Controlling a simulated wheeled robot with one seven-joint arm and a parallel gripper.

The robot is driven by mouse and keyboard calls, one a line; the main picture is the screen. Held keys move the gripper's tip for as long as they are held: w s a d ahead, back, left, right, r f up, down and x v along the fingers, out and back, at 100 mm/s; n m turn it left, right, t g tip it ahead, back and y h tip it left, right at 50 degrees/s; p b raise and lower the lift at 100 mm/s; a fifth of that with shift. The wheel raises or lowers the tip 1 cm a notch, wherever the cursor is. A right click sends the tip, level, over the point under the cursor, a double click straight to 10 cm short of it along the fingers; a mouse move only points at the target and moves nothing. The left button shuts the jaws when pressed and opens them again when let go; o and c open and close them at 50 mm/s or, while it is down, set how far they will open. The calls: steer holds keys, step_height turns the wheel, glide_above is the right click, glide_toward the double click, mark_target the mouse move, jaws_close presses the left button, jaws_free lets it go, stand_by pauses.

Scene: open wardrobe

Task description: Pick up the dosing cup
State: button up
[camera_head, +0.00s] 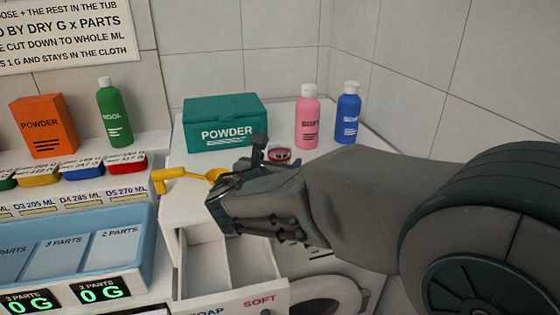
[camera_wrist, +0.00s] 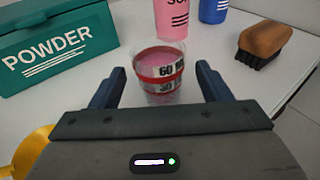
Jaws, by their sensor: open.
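The dosing cup (camera_wrist: 160,72) is a small clear cup with a red band, marked 60 and 30, and pinkish inside. It stands upright on the white top in the wrist view. In the head view the cup (camera_head: 279,155) shows just beyond my gripper, its lower part hidden. My gripper (camera_wrist: 160,82) is open, with one dark finger on each side of the cup's near part. I see gaps between the cup and both fingers. In the head view my gripper (camera_head: 268,153) is partly hidden by its own body.
A green POWDER box (camera_head: 225,122) stands behind left. Pink (camera_head: 307,118) and blue (camera_head: 347,114) bottles stand behind right. A brush (camera_wrist: 265,44) lies right of the cup. A yellow scoop (camera_head: 180,174) lies left of my gripper. An open drawer (camera_head: 225,262) is below.

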mark_target(277, 145)
steer(key=shift+w+d, duration=0.15)
steer(key=shift+w, duration=0.25)
steer(key=c, duration=1.1)
steer(key=shift+r, duration=0.65)
step_height(277, 145, up, 3)
steer(key=shift+f, duration=0.15)
steer(key=s+d+r, duration=0.2)
steer(key=d, duration=0.1)
steer(key=s+d+r, duration=0.2)
steer(key=d, duration=0.1)
steer(key=s+d+r, duration=0.2)
steer(key=d+r, duration=0.1)
steer(key=d, duration=0.1)
steer(key=shift+p, duration=0.3)
